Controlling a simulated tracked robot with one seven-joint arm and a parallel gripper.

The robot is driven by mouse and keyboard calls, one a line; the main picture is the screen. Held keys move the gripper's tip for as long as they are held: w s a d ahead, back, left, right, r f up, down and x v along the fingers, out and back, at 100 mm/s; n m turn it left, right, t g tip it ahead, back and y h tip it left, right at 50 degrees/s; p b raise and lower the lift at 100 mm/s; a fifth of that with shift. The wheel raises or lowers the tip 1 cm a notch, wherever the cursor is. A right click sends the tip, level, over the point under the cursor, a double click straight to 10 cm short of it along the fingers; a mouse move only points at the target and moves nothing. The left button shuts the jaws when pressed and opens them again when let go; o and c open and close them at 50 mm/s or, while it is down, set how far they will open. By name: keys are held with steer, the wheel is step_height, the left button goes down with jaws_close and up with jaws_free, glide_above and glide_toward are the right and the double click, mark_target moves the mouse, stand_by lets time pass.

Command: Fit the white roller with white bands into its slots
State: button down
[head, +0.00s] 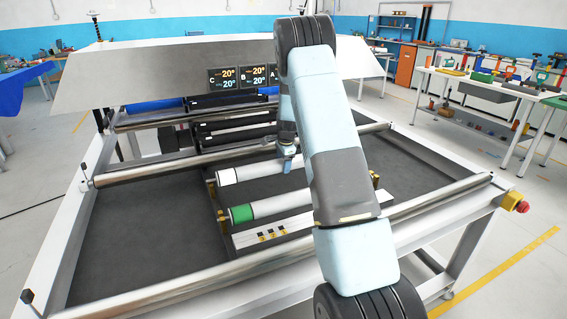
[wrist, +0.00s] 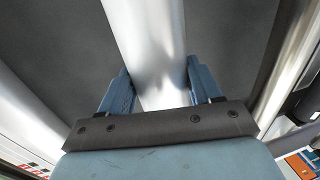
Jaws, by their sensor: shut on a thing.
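The white roller with white bands (head: 255,171) lies across the dark bed in the head view, its left end near a small gold bracket (head: 211,188). Its right end is hidden behind my arm. In the wrist view the roller (wrist: 150,40) runs between the two blue fingers of my gripper (wrist: 160,90). Whether the roller's ends sit in their slots cannot be told.
A white roller with a green band (head: 268,207) lies nearer, parallel to it. A white marked strip (head: 285,228) is in front of that. Long metal bars (head: 160,172) cross the frame behind and in front. A white housing with displays (head: 150,75) stands at the back.

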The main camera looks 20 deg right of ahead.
steer(key=shift+f, duration=1.25)
steer(key=shift+c, duration=0.7)
jaws_free()
steer(key=shift+f, duration=0.1)
step_height(320, 180, up, 14)
steer(key=s, duration=0.2)
steer(key=shift+s+f, duration=0.25)
steer(key=shift+s, duration=0.1)
